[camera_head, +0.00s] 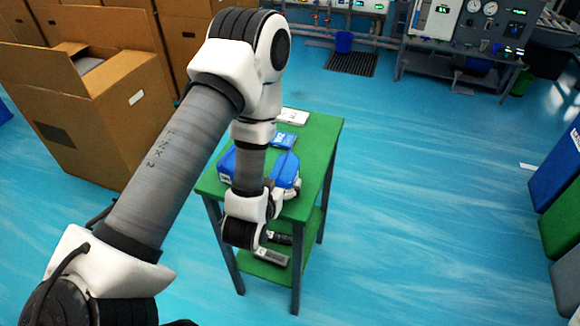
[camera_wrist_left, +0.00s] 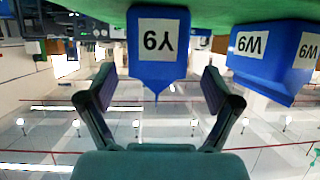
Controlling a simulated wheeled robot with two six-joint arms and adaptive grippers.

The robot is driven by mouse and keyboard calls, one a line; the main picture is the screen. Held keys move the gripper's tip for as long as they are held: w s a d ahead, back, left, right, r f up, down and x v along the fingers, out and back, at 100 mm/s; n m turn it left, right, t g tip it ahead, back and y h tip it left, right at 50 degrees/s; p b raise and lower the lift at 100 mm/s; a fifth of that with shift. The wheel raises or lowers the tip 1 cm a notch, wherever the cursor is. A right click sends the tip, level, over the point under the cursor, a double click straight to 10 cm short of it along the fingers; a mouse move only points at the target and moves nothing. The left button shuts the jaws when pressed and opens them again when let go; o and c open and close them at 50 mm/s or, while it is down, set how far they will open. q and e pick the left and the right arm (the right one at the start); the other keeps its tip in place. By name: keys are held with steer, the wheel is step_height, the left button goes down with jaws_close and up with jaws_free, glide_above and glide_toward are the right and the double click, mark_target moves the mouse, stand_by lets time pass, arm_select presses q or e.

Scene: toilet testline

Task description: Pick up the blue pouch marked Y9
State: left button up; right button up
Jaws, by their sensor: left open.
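The blue pouch marked Y9 (camera_wrist_left: 148,75) shows upside down in the left wrist view, hanging from the green surface at the picture's top. It lies ahead of and between the spread fingers of my left gripper (camera_wrist_left: 158,88), with gaps on both sides. In the head view, my left gripper (camera_head: 275,247) is open and empty at the near edge of the green table (camera_head: 318,140). Blue items (camera_head: 286,168) sit on the table behind my wrist; my arm partly hides them, and I cannot tell there which is Y9. My right gripper is not in view.
A blue container with W9 labels (camera_wrist_left: 268,65) stands beside the pouch in the wrist view. A flat blue item (camera_head: 284,140) and a white item (camera_head: 293,116) lie farther back on the table. Cardboard boxes (camera_head: 100,125) stand left. Floor right of the table is clear.

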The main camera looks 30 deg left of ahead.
mark_target(285, 173)
arm_select(q)
steer(key=shift+w+a+p, duration=0.25)
steer(key=shift+w+p, duration=0.3)
steer(key=shift+w, duration=0.05)
steer(key=x, duration=0.3)
steer(key=shift+w+d+f, duration=0.2)
steer(key=shift+w+f, duration=0.05)
steer(key=shift+w, duration=0.05)
steer(key=shift+w+a+f, duration=0.1)
steer(key=shift+w+f, duration=0.15)
steer(key=shift+w, duration=0.05)
steer(key=shift+s+r, duration=0.1)
steer(key=shift+s, duration=0.1)
steer(key=shift+c, duration=0.3)
steer(key=c, duration=1.1)
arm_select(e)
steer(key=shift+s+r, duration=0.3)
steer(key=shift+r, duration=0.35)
